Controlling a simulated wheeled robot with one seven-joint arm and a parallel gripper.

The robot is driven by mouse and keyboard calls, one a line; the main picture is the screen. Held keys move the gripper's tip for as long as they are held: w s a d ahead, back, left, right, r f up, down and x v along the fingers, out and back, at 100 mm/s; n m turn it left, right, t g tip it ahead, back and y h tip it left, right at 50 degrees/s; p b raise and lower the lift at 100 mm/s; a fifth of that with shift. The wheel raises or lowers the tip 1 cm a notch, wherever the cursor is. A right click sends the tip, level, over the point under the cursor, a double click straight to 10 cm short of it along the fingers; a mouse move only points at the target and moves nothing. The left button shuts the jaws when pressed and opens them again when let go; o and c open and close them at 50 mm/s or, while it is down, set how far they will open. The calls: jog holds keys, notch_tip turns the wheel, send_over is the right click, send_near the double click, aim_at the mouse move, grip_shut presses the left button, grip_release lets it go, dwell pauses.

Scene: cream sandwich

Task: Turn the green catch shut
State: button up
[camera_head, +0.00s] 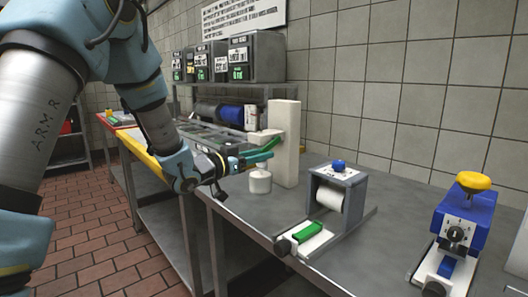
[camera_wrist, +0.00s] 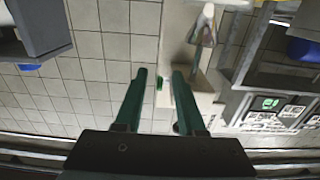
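A tall cream post (camera_head: 288,143) stands on the grey bench, with a short cream arm on its left. A small green piece, which looks like the green catch (camera_wrist: 160,82), shows against cream in the wrist view, between my fingers as seen there. In the head view green shows at the post, but my fingers overlap it and I cannot separate them clearly. My gripper (camera_head: 272,149) has teal fingers that reach to the post. In the wrist view my gripper (camera_wrist: 160,72) is open, its fingers apart. I cannot tell whether they touch the catch.
A small white pot (camera_head: 260,181) stands just below my gripper. A grey roller device (camera_head: 338,197) with a green block (camera_head: 307,231) stands nearer, and a blue device with a yellow knob (camera_head: 466,217) is at right. Dark bins (camera_head: 256,57) sit on a shelf behind.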

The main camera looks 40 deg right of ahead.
jog(key=shift+d, duration=0.75)
jog(key=shift+c, duration=0.4)
grip_shut()
